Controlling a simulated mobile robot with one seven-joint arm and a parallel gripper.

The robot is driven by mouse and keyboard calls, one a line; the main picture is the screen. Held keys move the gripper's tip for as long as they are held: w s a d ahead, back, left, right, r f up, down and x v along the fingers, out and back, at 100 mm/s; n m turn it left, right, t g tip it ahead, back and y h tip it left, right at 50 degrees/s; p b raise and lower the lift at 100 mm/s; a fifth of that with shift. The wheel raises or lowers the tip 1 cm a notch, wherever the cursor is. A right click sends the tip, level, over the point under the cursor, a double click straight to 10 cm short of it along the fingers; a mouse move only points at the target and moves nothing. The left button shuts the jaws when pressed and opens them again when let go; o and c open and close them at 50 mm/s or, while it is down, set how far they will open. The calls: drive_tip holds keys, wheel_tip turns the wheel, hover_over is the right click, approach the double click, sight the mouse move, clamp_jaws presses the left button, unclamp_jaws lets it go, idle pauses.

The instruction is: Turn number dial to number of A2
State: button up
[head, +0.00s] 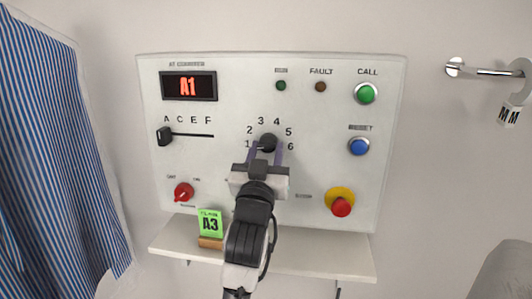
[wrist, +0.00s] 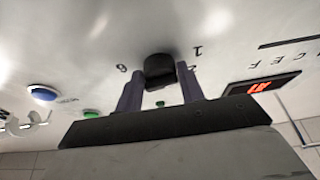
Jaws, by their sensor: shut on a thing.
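The black number dial (head: 268,142) is on the white panel, ringed by the numbers 1 to 6. My gripper (head: 266,155) comes from below and is shut on the dial, one finger on each side. A small pale line at the dial's lower left seems to face the 1, but the fingers partly hide it. In the wrist view, the dial (wrist: 159,68) sits between the two dark fingertips of my gripper (wrist: 160,80). The red display (head: 188,86) reads A1. The letter slider (head: 165,135) is at the left end, under A.
A green card (head: 210,223) reading A3 stands on the shelf (head: 330,258) below the panel. A red knob (head: 184,192), red stop button (head: 341,206), blue button (head: 359,147) and green button (head: 366,94) surround the dial. Striped cloth (head: 50,150) hangs left; a rail (head: 490,71) is right.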

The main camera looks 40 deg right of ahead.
drive_tip(key=shift+m, duration=0.4)
drive_tip(key=m+g+b, duration=0.1)
drive_tip(key=m, duration=0.2)
drive_tip(key=m+g+h+b, duration=0.1)
drive_tip(key=m, duration=0.1)
drive_tip(key=shift+w+a+m+g+h, duration=0.2)
drive_tip(key=shift+m+g+h, duration=0.1)
drive_tip(key=shift+m, duration=0.1)
drive_tip(key=shift+m+g+h+b, duration=0.3)
drive_tip(key=shift+m+g+b, duration=0.8)
drive_tip(key=shift+m, duration=1.1)
drive_tip(key=shift+r+m+g, duration=0.1)
drive_tip(key=shift+m+g, duration=0.2)
drive_tip(key=o, duration=0.9)
drive_tip(key=b+v, duration=0.3)
drive_tip(key=v, duration=1)
drive_tip(key=shift+s+a, duration=0.2)
drive_tip(key=shift+a, duration=0.15)
